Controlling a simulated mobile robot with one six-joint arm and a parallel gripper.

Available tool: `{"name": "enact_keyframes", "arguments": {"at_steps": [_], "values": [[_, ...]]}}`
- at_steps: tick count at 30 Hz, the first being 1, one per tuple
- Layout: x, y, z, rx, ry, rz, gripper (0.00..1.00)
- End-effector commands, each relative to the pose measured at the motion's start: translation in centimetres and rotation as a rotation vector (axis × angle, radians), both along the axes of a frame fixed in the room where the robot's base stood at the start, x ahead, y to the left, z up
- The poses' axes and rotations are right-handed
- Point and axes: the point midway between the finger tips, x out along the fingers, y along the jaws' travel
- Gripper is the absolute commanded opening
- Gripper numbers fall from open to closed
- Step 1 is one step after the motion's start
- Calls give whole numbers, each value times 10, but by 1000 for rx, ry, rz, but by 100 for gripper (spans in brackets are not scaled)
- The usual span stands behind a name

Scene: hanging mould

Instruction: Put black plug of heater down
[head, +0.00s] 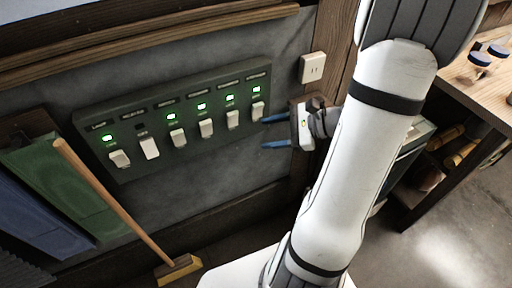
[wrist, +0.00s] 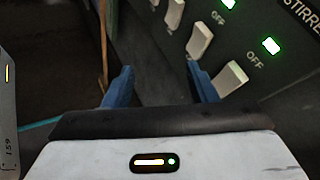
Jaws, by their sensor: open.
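My gripper (head: 275,131) is open, with two blue fingers pointing left beside the right end of a dark switch panel (head: 190,165). Nothing shows between the fingers. In the wrist view, the gripper (wrist: 162,88) is open, with its right finger close to a pale switch (wrist: 231,78); I cannot tell whether they touch. The panel has a row of several pale switches. Most have a lit green lamp above them, but the lamp over the second switch (head: 149,148) from the left is dark. I see no black plug, and no heater I can identify.
A pale wall outlet (head: 313,67) is above my gripper. A broom (head: 115,205) leans below the panel at left, beside green (head: 65,190) and blue boards. A wooden bench (head: 465,75) with small items stands at right. Open floor (head: 445,255) is at lower right.

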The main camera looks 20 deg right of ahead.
Motion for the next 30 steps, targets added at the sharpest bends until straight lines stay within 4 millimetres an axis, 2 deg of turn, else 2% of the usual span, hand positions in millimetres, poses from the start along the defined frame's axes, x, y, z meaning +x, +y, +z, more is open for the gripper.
{"name": "enact_keyframes", "arguments": {"at_steps": [1,3,6,8,12,18,23,30], "values": [[-10,28,6,-108,-11,149,52],[-28,55,8,-263,-27,346,52],[-54,78,11,-494,-78,613,52],[-67,86,14,-639,-124,765,52],[-85,90,27,-971,-270,1071,52],[-87,87,52,-1308,-467,1322,52],[-85,86,61,-1410,-533,1387,52],[-85,86,62,-1416,-535,1391,52]]}}
